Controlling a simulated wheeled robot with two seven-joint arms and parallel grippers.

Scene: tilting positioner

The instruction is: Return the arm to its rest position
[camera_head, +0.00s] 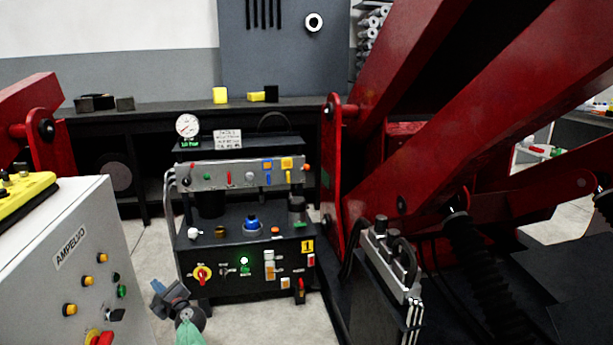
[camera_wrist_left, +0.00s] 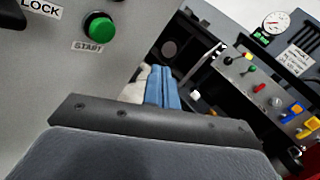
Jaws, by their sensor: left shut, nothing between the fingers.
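My left gripper (camera_head: 158,287) shows at the lower left of the head view, low in front of the black hydraulic power unit (camera_head: 240,232). Its blue-grey fingers are shut together with nothing between them. In the left wrist view the blue fingers (camera_wrist_left: 161,87) show beyond the dark wrist edge, between a grey control cabinet and the power unit. They appear apart from both. Only a short part of my left arm shows, at the bottom edge of the head view. My right gripper is not in view.
A grey control cabinet (camera_head: 75,260) stands at left; its green START button (camera_wrist_left: 99,28) shows close in the wrist view. Large red positioner arms (camera_head: 480,110) fill the right side. A dark workbench (camera_head: 140,112) stands behind. Bare floor shows between cabinet and power unit.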

